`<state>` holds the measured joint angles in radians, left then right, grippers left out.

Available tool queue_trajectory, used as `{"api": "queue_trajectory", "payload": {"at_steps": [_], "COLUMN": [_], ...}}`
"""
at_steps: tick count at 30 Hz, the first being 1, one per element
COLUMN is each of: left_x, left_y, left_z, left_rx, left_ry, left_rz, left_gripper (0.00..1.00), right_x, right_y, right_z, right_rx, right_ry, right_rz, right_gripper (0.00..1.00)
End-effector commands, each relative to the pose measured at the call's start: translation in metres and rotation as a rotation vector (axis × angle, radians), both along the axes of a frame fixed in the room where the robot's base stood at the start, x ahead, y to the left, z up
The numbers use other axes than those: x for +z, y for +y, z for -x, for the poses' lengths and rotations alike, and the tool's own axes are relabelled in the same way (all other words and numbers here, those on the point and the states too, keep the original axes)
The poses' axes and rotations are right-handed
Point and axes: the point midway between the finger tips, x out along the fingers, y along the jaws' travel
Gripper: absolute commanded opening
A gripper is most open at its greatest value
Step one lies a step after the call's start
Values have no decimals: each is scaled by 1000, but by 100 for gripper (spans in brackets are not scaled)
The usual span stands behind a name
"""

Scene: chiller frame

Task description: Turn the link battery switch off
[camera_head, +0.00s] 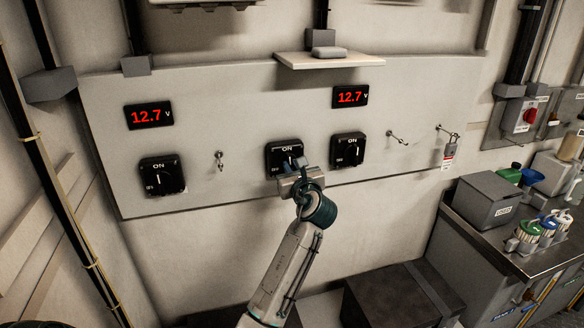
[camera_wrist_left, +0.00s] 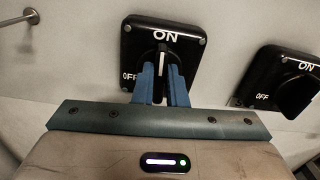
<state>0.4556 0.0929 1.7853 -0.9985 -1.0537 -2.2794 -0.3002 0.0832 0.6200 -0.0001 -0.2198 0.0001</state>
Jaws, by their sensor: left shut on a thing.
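Three black battery switches sit on the pale wall panel: a left one (camera_head: 162,176), a middle one (camera_head: 272,153) and a right one (camera_head: 347,150). I cannot read which is named the link switch. My left gripper (camera_head: 288,165) is at the middle switch, its blue fingers (camera_wrist_left: 164,86) shut on that switch's knob (camera_wrist_left: 162,60). In the left wrist view the knob's white mark points up toward ON, with OFF at the left. The fingers hide the lower part of the knob. The right switch (camera_wrist_left: 285,82) also shows there, apart from the gripper.
Two red 12.7 V displays (camera_head: 149,115) (camera_head: 350,96) are above the switches. A small shelf (camera_head: 328,60) juts out above. Hooks (camera_head: 219,160) are on the panel, with a padlock and tag (camera_head: 450,150) at right. A bench with a grey box (camera_head: 487,199) stands at right.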

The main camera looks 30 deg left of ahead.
Motion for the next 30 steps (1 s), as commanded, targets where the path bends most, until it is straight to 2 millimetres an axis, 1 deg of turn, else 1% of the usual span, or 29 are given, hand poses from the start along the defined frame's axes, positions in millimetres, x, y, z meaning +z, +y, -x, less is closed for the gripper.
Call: {"api": "queue_trajectory", "payload": {"at_steps": [6,14,23,30], "left_x": [0,-2,-5,-7], "left_y": [1,2,3,4], "left_z": [1,3,4,5], "left_rx": [0,0,0,1], "left_ry": [-120,-306,-523,-697], "left_rz": [103,262,448,596], "left_gripper": [0,0,0,0], "right_x": [5,4,-4,-14], "right_y": [1,5,6,5], "right_z": [0,1,1,0], "right_rx": [0,-2,-2,-2], "right_ry": [1,1,1,1], "right_rz": [-1,-5,-6,-5], "right_gripper": [36,36,36,36]}}
